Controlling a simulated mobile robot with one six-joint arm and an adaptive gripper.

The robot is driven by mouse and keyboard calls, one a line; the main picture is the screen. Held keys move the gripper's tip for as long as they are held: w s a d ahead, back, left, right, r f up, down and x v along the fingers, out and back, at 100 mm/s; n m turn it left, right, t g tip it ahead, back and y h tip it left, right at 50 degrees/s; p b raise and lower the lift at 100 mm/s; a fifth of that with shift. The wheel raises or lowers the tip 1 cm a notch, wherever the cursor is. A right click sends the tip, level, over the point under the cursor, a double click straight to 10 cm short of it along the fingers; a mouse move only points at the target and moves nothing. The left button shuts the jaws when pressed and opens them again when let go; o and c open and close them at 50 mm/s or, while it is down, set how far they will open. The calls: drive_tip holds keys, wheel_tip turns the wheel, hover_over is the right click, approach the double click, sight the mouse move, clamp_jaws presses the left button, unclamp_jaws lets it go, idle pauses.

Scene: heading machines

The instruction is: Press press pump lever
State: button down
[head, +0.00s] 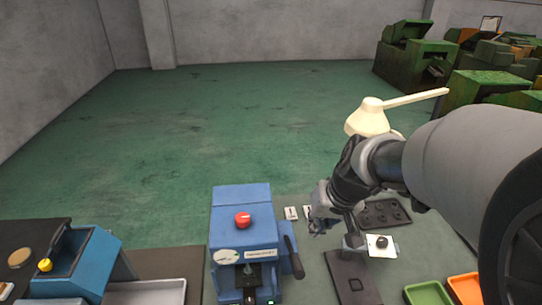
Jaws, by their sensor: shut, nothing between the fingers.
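A blue machine (241,215) with a red knob (243,220) on top and a white label on its front stands at the lower middle. A black lever (291,257) slants along its right side and looks like the pump lever. My gripper (316,226) is shut and empty. It shows to the right of the blue machine, above and right of the lever in the picture, apart from it. The fingertips are small and dark, so their exact height above the bench is hard to tell.
A blue device with a yellow knob (45,265) is at left, beside a pale tray (146,292). A cream lamp-like object (370,117) stands behind my arm. Right of the lever are a dark plate (352,283), a green tray (428,293) and an orange tray (466,288).

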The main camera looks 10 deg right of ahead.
drive_tip(key=b, duration=0.2)
hover_over(296, 257)
drive_tip(key=d, duration=0.1)
wheel_tip(296, 257, down, 10)
drive_tip(key=shift+s+a+f+b, duration=0.1)
drive_tip(key=shift+s+f+b, duration=0.15)
drive_tip(key=shift+s+f, duration=0.4)
drive_tip(key=shift+s+a+f+b, duration=0.1)
drive_tip(key=shift+s+f+b, duration=0.2)
drive_tip(key=shift+f, duration=0.5)
